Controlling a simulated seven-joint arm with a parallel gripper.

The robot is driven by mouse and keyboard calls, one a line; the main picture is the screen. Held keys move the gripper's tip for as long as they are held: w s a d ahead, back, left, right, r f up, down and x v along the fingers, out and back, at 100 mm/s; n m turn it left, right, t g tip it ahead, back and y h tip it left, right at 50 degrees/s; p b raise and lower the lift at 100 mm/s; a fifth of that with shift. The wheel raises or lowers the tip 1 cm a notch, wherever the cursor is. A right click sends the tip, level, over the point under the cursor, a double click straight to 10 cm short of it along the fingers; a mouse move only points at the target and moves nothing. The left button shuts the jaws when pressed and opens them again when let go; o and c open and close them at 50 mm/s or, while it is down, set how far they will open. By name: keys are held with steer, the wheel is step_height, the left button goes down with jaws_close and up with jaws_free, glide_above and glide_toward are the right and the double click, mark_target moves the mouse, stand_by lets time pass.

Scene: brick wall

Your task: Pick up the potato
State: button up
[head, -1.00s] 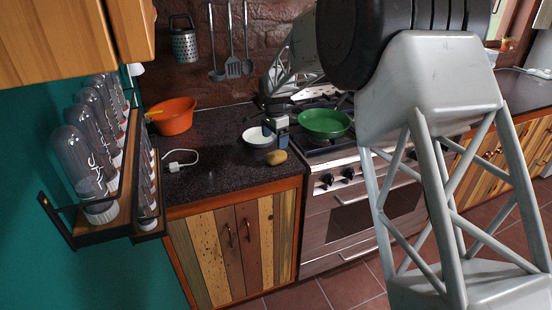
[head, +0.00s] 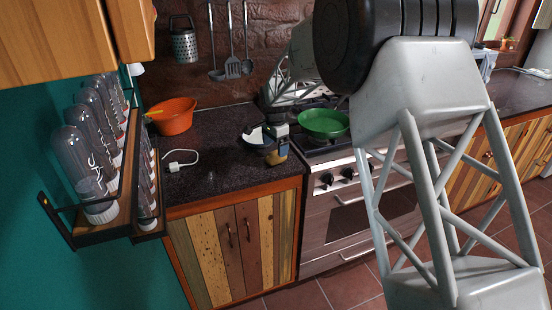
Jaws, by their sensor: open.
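The brown potato (head: 273,158) is on the dark counter near its front right, mostly hidden behind my gripper. My gripper (head: 270,152) points down at the potato with its jaws open. Its fingers are at the potato's height in the picture, but I cannot tell whether they touch it. My arm reaches in from the right, above the stove.
A white bowl (head: 253,136) is just behind the gripper, partly covered. A green pan (head: 323,122) sits on the stove (head: 345,150) to the right. An orange bowl (head: 173,119) stands at the back left. A white cable (head: 183,161) lies on the counter (head: 215,150).

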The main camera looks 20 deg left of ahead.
mark_target(276, 152)
steer(key=shift+d+f, duration=0.2)
steer(key=shift+f, duration=2.1)
steer(key=c, duration=1)
steer(key=shift+r, duration=0.15)
steer(key=shift+r, duration=1.45)
steer(key=shift+s+d+r, duration=0.1)
steer(key=shift+s+r, duration=0.1)
steer(key=shift+r, duration=0.05)
steer(key=s+d, duration=0.3)
steer(key=s, duration=0.1)
steer(key=s+d+r, duration=0.1)
steer(key=s+d, duration=0.2)
steer(key=s, duration=0.1)
steer(key=s+d, duration=0.3)
steer(key=s, duration=0.1)
steer(key=shift+s+r, duration=0.2)
steer(key=shift+s, duration=0.2)
